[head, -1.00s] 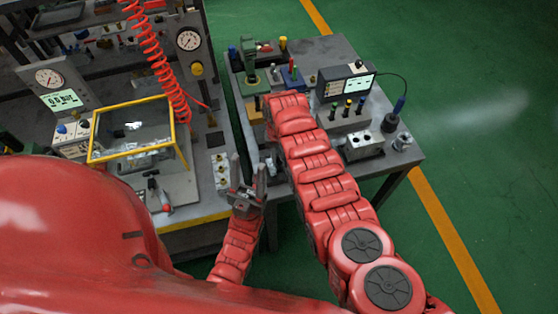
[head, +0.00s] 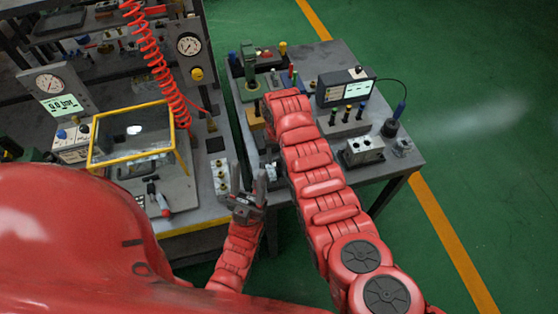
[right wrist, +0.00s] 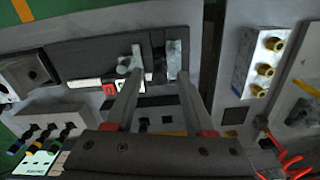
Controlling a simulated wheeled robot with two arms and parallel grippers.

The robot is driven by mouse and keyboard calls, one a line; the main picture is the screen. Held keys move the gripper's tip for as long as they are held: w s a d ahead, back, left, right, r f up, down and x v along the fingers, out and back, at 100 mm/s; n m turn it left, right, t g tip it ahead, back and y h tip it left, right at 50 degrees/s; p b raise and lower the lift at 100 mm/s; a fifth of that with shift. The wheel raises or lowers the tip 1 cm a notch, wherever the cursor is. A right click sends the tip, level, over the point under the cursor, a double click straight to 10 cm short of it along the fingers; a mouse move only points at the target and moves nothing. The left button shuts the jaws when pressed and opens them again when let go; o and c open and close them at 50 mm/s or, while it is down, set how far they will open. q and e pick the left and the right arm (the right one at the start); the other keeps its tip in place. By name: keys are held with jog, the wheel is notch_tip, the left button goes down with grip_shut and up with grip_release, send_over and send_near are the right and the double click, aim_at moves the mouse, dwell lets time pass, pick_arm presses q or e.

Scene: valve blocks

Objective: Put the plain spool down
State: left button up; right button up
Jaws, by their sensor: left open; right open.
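In the right wrist view my right gripper (right wrist: 158,78) is open, its two fingers spread above a dark recessed strip of the bench. A light grey metal piece (right wrist: 174,58), possibly the plain spool, stands near the right fingertip; I cannot tell whether they touch. A grey T-shaped piece (right wrist: 128,66) shows at the left fingertip. In the head view my right arm hides most of that gripper and this spot. My left gripper (head: 248,184) is open and empty, fingers pointing up the picture, near the gap between the two benches.
A valve block (head: 361,150) stands on the right bench (head: 410,160), also holding a display box (head: 345,85) and several coloured-topped plugs. On the left bench are a yellow-framed clear box (head: 132,137), a brass-ported block (head: 220,177) and a red coiled hose (head: 155,60).

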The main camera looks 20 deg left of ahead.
notch_tip(320, 180, up, 6)
jog(key=b, duration=0.2)
jog(key=shift+b, duration=0.3)
notch_tip(320, 180, up, 2)
jog(key=shift+r+p, duration=0.2)
jog(key=shift+p, duration=0.7)
jog(key=shift+s+r+p, duration=0.1)
jog(key=shift+r+p, duration=0.35)
jog(key=shift+r, duration=0.2)
